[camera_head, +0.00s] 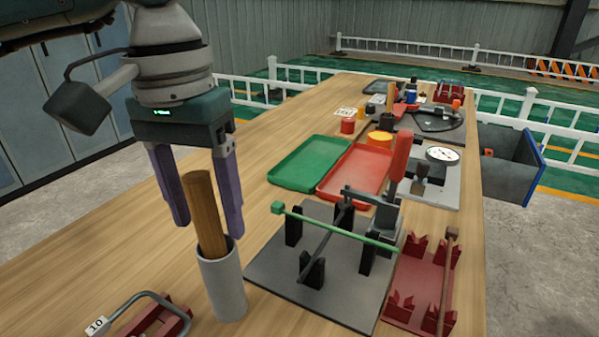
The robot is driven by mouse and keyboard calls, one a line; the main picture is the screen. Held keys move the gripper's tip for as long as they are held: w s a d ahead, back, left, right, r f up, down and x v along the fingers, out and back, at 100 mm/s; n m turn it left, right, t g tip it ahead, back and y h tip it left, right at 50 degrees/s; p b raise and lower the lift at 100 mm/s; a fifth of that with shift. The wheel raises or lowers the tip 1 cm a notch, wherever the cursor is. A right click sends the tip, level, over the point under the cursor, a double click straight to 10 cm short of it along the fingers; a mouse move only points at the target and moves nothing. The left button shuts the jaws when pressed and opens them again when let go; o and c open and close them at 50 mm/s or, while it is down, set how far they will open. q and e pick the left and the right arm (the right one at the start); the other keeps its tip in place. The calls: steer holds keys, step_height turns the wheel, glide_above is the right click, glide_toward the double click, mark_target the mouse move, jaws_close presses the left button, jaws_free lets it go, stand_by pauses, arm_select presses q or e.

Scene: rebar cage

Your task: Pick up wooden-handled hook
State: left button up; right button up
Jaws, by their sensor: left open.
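A thick wooden handle (205,213) stands upright, slightly tilted, in a grey cylindrical holder (222,285) near the front left of the table. Its lower end is hidden inside the holder, so no hook shows. My left gripper (207,228) points down with its two purple fingers apart, one on each side of the handle in the picture. I cannot tell whether either finger touches it. The fingertips are near the holder's rim. My right gripper is not in view.
Right of the holder is a dark plate (268,268) with black supports and a green rod (340,226). Beside it is a red rack (405,290) with a brown rod (446,270). Green (290,183) and red (328,186) trays lie behind. A red fixture numbered 10 (165,318) sits front left.

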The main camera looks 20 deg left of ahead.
arm_select(q)
steer(key=shift+f, duration=0.15)
jaws_close()
stand_by(0.4)
